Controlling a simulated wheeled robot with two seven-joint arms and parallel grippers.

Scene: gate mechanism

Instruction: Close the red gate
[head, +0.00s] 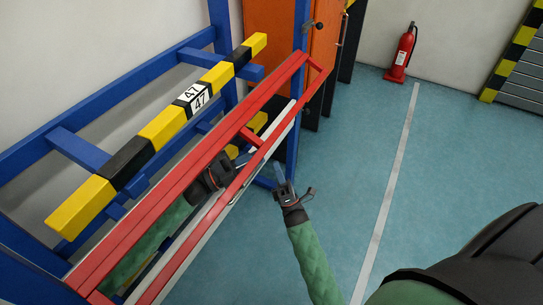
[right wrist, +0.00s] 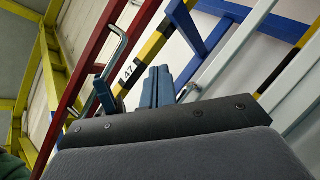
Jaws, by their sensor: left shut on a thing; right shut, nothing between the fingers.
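The red gate (head: 170,207) is a long barred frame that runs from the lower left to the blue post (head: 298,85) at the upper centre. Its far end lies close to that post; I cannot tell if they touch. Its red bars (right wrist: 90,50) and a silver handle (right wrist: 118,55) also show in the right wrist view. My left gripper (head: 240,159) is shut at the gate's bars, its arm partly hidden behind them; the exact part held is unclear. My right gripper (head: 280,174) is shut and empty, just right of the gate; its blue fingers (right wrist: 154,87) show in the wrist view.
A yellow-black beam (head: 160,125) marked 47 lies along the blue frame (head: 110,98) left of the gate. An orange door (head: 275,30) stands behind. A fire extinguisher (head: 403,52) stands by the back wall. The blue floor (head: 450,140) at right is clear.

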